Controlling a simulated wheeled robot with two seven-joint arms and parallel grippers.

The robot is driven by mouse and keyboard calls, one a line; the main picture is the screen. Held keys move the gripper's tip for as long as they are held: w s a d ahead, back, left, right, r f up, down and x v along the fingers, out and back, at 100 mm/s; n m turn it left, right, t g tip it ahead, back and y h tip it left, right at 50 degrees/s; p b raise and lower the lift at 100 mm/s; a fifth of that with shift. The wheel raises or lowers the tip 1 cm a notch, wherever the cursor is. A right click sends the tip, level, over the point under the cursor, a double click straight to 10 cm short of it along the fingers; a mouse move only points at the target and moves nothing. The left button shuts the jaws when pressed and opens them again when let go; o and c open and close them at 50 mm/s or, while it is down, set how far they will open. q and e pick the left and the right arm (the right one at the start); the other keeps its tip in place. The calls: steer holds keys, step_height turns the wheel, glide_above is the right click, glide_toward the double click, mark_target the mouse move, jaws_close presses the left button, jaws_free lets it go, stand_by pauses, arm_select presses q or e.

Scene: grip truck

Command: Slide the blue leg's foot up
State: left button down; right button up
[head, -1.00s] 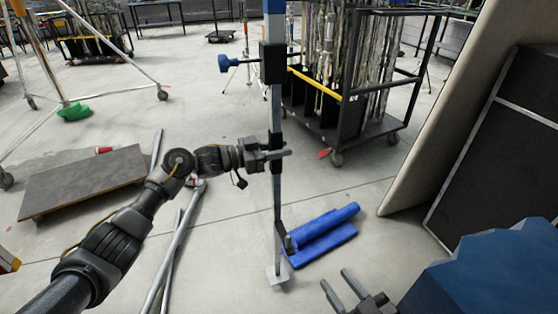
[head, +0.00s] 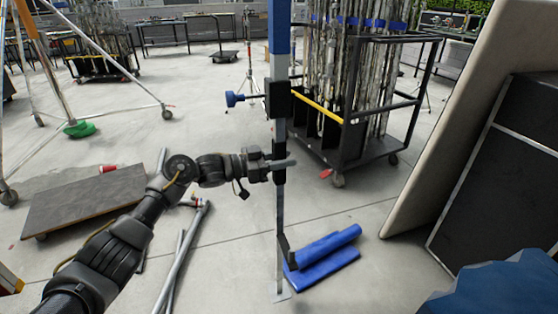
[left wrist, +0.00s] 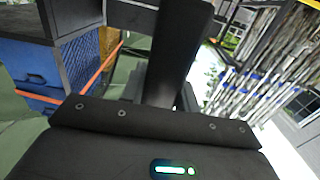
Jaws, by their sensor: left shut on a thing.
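The blue leg (head: 279,32) stands upright near the middle of the head view, blue at the top and grey below. A black clamp (head: 279,100) with a blue knob (head: 233,99) sits on it. The foot is a small flat plate (head: 282,294) at the bottom, on or close to the floor. My left gripper (head: 279,164) is shut around the leg at a dark section below the clamp. In the left wrist view a dark upright part (left wrist: 174,50) fills the middle in front of the gripper. My right gripper is out of view.
Blue rolled pads (head: 326,250) lie on the floor right of the foot. Grey poles (head: 182,255) and a low board (head: 85,200) lie left. A cart of stands (head: 365,140) is behind, and a leaning panel (head: 435,120) is at the right.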

arm_select(q)
steer(key=c, duration=1.1)
jaws_free()
steer(key=shift+r, duration=0.5)
steer(key=shift+o, duration=0.3)
steer(key=shift+f, duration=0.2)
steer(key=shift+s+a, duration=0.1)
steer(key=shift+a, duration=0.4)
steer(key=v, duration=0.9)
steer(key=shift+a+p, duration=0.4)
steer(key=shift+p, duration=0.05)
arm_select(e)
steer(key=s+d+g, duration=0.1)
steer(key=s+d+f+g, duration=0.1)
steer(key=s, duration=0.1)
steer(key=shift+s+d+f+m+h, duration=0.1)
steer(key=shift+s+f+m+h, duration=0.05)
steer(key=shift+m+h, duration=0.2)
arm_select(q)
steer(key=shift+s+f, duration=0.1)
steer(key=shift+s, duration=0.05)
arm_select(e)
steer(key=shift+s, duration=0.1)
